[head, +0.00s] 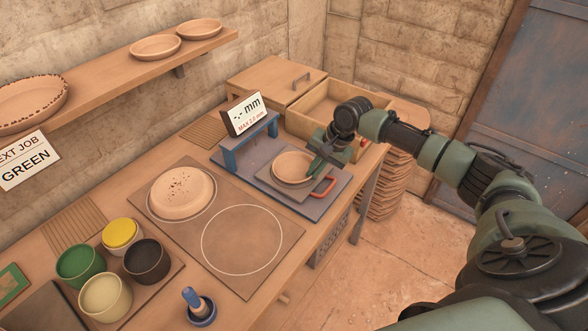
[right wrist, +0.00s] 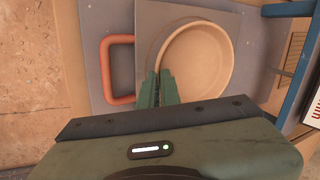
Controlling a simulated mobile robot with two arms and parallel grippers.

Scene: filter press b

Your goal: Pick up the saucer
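My right gripper (head: 315,165) is at the saucer's right rim. In the right wrist view its two green fingers (right wrist: 159,76) are close together with the rim between them, so it looks shut on the rim. The fingers hide a little of the rim. I cannot tell whether the saucer is clear of the plate. My left gripper is not in view.
The blue gauge frame (head: 250,143) with a sign reading "-.- mm" stands just behind the saucer. A red handle (head: 323,187) lies in front. A speckled dish (head: 182,193) sits left beside an empty white circle (head: 242,238). Several glaze cups stand at the front left.

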